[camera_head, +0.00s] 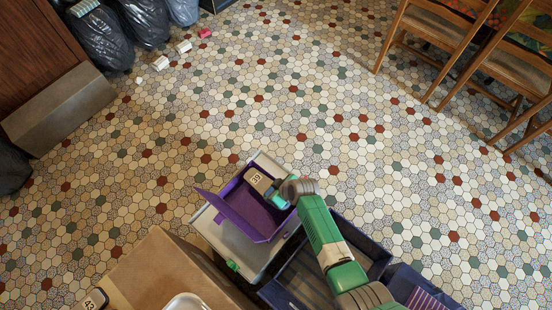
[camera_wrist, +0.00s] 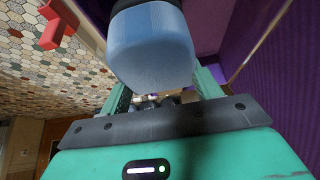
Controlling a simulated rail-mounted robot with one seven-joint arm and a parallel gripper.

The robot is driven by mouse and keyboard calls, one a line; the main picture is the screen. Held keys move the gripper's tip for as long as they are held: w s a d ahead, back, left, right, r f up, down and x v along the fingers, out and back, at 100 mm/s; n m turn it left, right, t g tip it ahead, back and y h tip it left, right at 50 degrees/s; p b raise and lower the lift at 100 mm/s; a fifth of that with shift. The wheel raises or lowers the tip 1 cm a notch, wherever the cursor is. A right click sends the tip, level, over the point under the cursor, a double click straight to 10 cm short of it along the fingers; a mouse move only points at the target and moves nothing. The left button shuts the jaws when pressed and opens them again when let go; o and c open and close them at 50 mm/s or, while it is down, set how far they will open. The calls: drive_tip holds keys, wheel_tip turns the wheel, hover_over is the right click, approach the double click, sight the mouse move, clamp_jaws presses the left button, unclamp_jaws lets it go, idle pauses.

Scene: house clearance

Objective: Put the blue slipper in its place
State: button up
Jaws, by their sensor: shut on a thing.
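My gripper (camera_head: 280,196) is over the open purple box (camera_head: 247,212), at its upper right side in the head view. In the wrist view its jaws (camera_wrist: 158,98) are closed on a rounded blue thing, the blue slipper (camera_wrist: 152,45). In the head view a beige piece marked 39 (camera_head: 258,180) shows just beyond the fingers, seemingly the slipper's sole. Purple walls (camera_wrist: 282,90) are close on the right in the wrist view. I cannot tell whether the slipper touches the box floor.
A dark blue open crate (camera_head: 352,238) stands right of the purple box, which rests on a pale surface (camera_head: 222,238). A cardboard box (camera_head: 160,270) is at lower left, with a piece marked 43 (camera_head: 92,301). Wooden chairs (camera_head: 435,30) stand upper right. The tiled floor between is mostly clear.

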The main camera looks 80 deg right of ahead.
drive_tip(key=shift+f, duration=0.7)
drive_tip(key=shift+r, duration=0.1)
drive_tip(key=o, duration=1.2)
drive_tip(key=shift+c, duration=0.2)
drive_tip(key=shift+r, duration=0.1)
drive_tip(key=shift+c, duration=0.4)
drive_tip(key=shift+s+a+r+p, duration=0.15)
drive_tip(key=shift+s+r+p, duration=0.1)
drive_tip(key=shift+r+p, duration=0.35)
drive_tip(key=p+v, duration=0.5)
drive_tip(key=shift+s+r+p, duration=0.1)
drive_tip(key=shift+r+p, duration=0.1)
drive_tip(key=shift+p, duration=0.1)
drive_tip(key=shift+s+a, duration=0.1)
